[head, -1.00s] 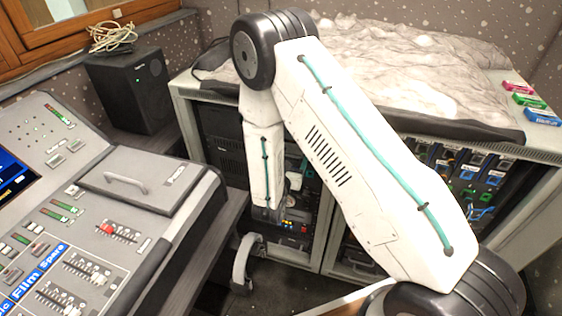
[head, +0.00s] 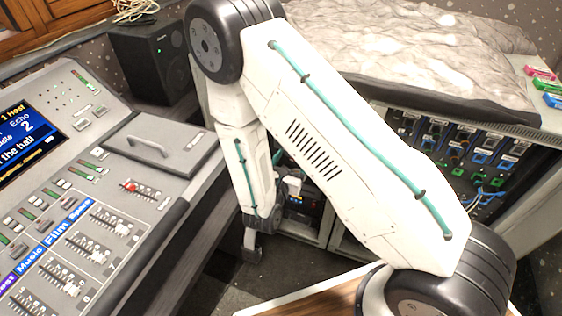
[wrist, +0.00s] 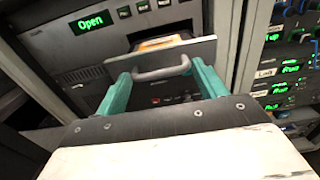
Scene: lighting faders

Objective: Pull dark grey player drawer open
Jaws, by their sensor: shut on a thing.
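The dark grey player drawer (wrist: 205,51) stands out from its rack unit in the wrist view, with its tray opening and something orange showing behind the front. Its grey bar handle (wrist: 160,73) lies between the teal fingers of my gripper (wrist: 158,78), which is shut on it. A green display (wrist: 91,22) on the player's face reads "Open". In the head view my own arm hides the drawer and my gripper.
A mixing desk (head: 105,185) with faders stands at the left in the head view. A black speaker (head: 150,60) is behind it. A rack with blue and green modules (head: 465,160) stands at the right, beneath a rumpled pale cover (head: 430,50).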

